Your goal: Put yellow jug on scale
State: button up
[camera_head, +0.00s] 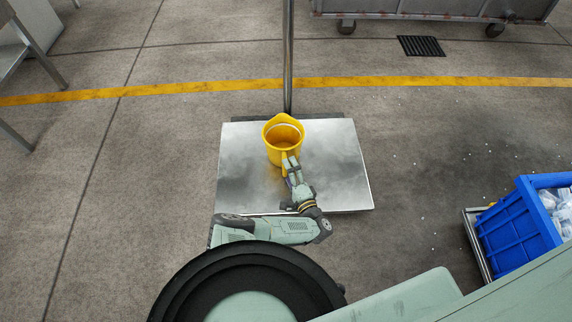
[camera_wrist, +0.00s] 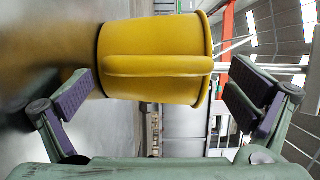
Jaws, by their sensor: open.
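The yellow jug (camera_head: 283,140) stands upright on the metal plate of the scale (camera_head: 340,170), near the plate's back middle in the head view. Its handle faces my gripper. My gripper (camera_head: 288,172) is at the jug's handle side, low over the plate. In the wrist view the jug (camera_wrist: 150,60) lies sideways in the picture, with its handle (camera_wrist: 160,66) between the two spread fingers (camera_wrist: 170,95). The fingers are apart and do not visibly touch the handle. The jug's base is partly hidden by my gripper in the head view.
A metal post (camera_head: 288,55) rises at the scale's back edge. A blue crate (camera_head: 518,228) with bagged ice stands at the right on a metal frame. A grey cart (camera_head: 430,8) is at the back, and a metal table (camera_head: 12,50) is at the left. The floor around the scale is clear.

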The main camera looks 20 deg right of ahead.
jog(key=s, duration=0.3)
jog(key=s+p, duration=0.1)
jog(key=s, duration=0.5)
jog(key=shift+s+d, duration=0.2)
jog(key=shift+d, duration=0.2)
